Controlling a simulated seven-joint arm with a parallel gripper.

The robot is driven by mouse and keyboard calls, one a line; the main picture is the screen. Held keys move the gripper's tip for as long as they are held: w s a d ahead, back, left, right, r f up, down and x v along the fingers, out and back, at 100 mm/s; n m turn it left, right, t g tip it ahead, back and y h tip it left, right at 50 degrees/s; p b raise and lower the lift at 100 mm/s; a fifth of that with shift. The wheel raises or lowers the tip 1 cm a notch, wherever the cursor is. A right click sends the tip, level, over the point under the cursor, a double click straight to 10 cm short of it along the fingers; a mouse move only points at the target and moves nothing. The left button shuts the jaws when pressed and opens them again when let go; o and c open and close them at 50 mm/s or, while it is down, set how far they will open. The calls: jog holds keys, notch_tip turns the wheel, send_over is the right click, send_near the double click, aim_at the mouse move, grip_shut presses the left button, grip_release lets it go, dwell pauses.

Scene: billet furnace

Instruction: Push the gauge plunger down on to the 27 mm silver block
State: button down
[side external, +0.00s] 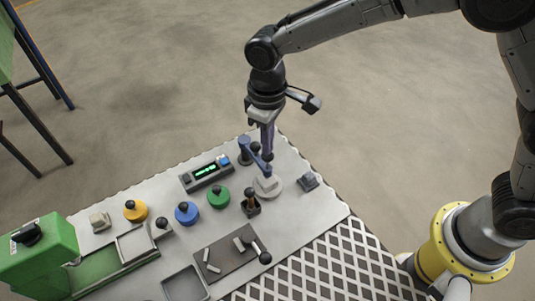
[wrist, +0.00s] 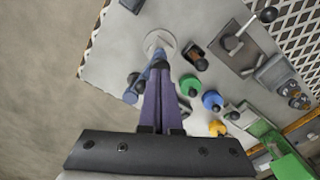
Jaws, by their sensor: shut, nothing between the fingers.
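The gauge (side external: 246,150) has a blue stand and arm over a pale round base (side external: 275,191). A pale silver block (side external: 265,184) appears to lie on that base, under the arm's end. My gripper (side external: 268,154) is shut and empty, pointing down at the gauge arm; its dark purple fingers sit just above or against the plunger's top, and I cannot tell whether they touch. The fingers hide most of the plunger. In the wrist view the shut fingers (wrist: 159,70) point towards the round base (wrist: 153,38), with the blue stand (wrist: 131,92) to their left.
A display box (side external: 207,172) with green digits stands left of the gauge. Green (side external: 218,200), blue (side external: 187,215) and yellow (side external: 135,213) knobbed discs stand further left. A dark holder (side external: 251,208) is in front. A dark tray (side external: 215,265) holds silver pieces. A green machine (side external: 50,250) stands far left.

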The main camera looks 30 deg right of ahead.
jog(key=shift+r, duration=0.1)
jog(key=shift+r, duration=2.45)
